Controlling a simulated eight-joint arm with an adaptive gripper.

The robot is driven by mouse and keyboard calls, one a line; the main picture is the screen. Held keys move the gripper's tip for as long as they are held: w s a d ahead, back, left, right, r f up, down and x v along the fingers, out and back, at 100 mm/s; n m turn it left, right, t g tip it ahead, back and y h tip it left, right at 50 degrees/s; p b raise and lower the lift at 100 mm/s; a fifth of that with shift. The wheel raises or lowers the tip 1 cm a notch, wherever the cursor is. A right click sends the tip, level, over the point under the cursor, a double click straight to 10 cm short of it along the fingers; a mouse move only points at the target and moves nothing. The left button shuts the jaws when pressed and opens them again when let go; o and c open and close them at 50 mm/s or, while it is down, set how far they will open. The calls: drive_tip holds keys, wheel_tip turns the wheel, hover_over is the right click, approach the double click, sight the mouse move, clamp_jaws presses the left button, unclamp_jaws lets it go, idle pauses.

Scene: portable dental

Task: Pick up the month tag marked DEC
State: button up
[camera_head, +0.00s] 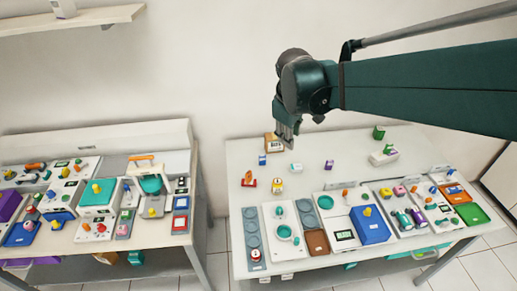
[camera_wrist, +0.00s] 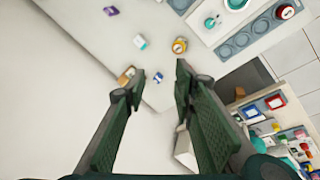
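No lettering is readable, so I cannot tell which piece is the month tag marked DEC. Small pieces stand apart on the right table: a blue and white one (camera_head: 262,160), a white and teal one (camera_head: 296,168) and a purple one (camera_head: 329,164). In the wrist view the blue and white piece (camera_wrist: 158,77) lies between and beyond my fingers, with the white and teal piece (camera_wrist: 140,41) and the purple piece (camera_wrist: 111,11) farther off. My gripper (camera_head: 287,142) is above the table's back edge. In the wrist view my gripper (camera_wrist: 157,88) is open and empty.
A tan box (camera_head: 272,142) stands close to my gripper at the back edge. A yellow piece (camera_head: 277,185) and an orange-red piece (camera_head: 249,180) are nearer the front. Trays and devices crowd the front, including a blue box (camera_head: 371,225). The left table (camera_head: 150,240) is crowded.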

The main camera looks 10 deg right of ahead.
drive_tip(key=w+a+f+n+g+h, duration=0.1)
drive_tip(key=w+a+f+n, duration=0.15)
drive_tip(key=w+f, duration=0.35)
drive_tip(key=w+a+f+n+g, duration=0.1)
drive_tip(key=w+f+n, duration=0.25)
drive_tip(key=w, duration=0.55)
drive_tip(key=n+g+h, duration=0.2)
drive_tip(key=n, duration=0.2)
hover_over(261, 156)
drive_tip(key=a, duration=0.2)
wheel_tip(261, 156, down, 17)
drive_tip(key=shift+w+f, duration=0.15)
drive_tip(key=shift+w, duration=0.15)
drive_tip(key=shift+d+f, duration=0.1)
drive_tip(key=shift+x, duration=1.2)
drive_tip(key=shift+f, duration=0.1)
drive_tip(key=shift+x, duration=2.5)
drive_tip(key=shift+s, duration=0.1)
drive_tip(key=shift+c, duration=0.6)
